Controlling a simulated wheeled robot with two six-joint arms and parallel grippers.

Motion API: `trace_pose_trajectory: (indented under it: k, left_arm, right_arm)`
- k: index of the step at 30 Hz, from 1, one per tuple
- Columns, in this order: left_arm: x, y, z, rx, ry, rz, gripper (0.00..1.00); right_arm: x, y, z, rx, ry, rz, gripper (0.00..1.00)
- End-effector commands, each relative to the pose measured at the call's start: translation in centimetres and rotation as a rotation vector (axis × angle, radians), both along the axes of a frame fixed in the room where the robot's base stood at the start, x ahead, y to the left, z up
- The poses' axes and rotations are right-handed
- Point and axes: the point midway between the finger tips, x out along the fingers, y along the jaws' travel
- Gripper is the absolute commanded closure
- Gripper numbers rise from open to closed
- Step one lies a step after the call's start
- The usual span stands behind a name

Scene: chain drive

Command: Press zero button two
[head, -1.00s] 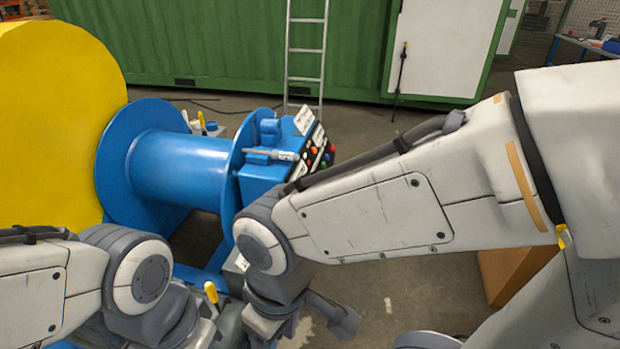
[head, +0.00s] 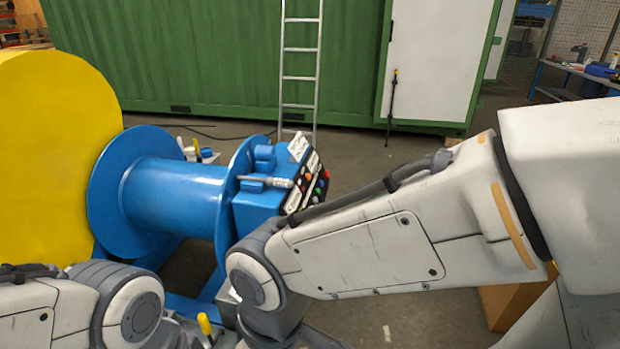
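The control panel (head: 309,184) is a black sloped face with several coloured buttons on the right end of the blue winch housing (head: 258,205). A green button and a red or orange one show on it. The lettering is too small to read, so I cannot tell which is zero button two. My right arm crosses in front of the panel's lower edge and hides part of it. Both my grippers lie outside the view or behind my arm links at the bottom edge.
A blue drum (head: 172,195) with round flanges stands left of the panel, beside a large yellow wheel-like body (head: 60,150). A ladder (head: 300,75) leans on a green container (head: 180,55) behind. A brown box (head: 508,303) stands at the lower right. Floor right of the panel is clear.

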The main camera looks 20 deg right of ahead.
Motion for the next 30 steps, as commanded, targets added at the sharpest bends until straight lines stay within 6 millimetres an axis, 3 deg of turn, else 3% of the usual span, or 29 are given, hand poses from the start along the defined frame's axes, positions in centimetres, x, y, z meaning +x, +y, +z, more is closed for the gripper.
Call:
trace_pose_trajectory:
  k: [5,6,9,11,30]
  left_arm:
    - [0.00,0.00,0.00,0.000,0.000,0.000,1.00]
    - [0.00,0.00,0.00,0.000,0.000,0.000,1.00]
    - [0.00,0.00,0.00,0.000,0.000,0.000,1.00]
    - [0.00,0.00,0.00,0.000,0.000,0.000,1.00]
    - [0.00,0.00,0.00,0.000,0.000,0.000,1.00]
  right_arm:
    - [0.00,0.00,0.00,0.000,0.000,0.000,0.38]
    - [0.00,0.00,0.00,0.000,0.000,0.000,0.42]
    - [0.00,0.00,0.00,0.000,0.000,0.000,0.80]
    - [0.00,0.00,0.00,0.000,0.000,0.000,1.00]
    - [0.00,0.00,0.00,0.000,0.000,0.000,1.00]
